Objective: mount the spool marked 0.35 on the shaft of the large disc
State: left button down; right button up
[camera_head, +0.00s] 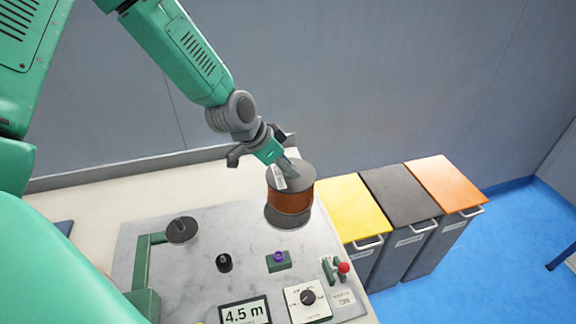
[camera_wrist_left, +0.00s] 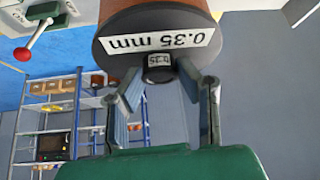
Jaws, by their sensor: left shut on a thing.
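The spool marked 0.35 (camera_head: 289,200) is copper-brown with dark flanges. It is upright at the back right of the machine plate. Its label "0.35 mm" (camera_wrist_left: 157,42) shows in the left wrist view. My left gripper (camera_head: 284,165) is shut on the spool's top knob (camera_wrist_left: 159,74), which also carries a 0.35 mark. A dark disc (camera_head: 288,216) lies directly below the spool; whether the spool touches it or its shaft is inside the spool I cannot tell. A smaller dark disc (camera_head: 182,231) sits on the green arm at the left. My right gripper is not in view.
On the plate (camera_head: 200,273) stand a black knob (camera_head: 224,262), a green block with a purple part (camera_head: 279,260), a display reading 4.5 m (camera_head: 244,313), a dial (camera_head: 307,298) and a red-tipped lever (camera_head: 343,268). Yellow, black and orange bins (camera_head: 346,208) stand to the right.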

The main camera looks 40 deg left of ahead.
pick_arm(q)
jog(key=shift+a+f, duration=0.1)
jog(key=shift+a, duration=1.1)
jog(key=shift+d, duration=0.45)
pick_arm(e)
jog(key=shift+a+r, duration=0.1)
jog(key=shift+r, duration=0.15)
pick_arm(q)
jog(key=shift+a, duration=0.55)
jog(key=shift+d, duration=1)
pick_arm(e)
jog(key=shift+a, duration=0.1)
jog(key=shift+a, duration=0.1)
pick_arm(q)
jog(key=shift+a, duration=0.35)
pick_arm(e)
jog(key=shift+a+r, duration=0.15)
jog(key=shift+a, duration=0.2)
pick_arm(q)
jog(key=shift+d, duration=0.35)
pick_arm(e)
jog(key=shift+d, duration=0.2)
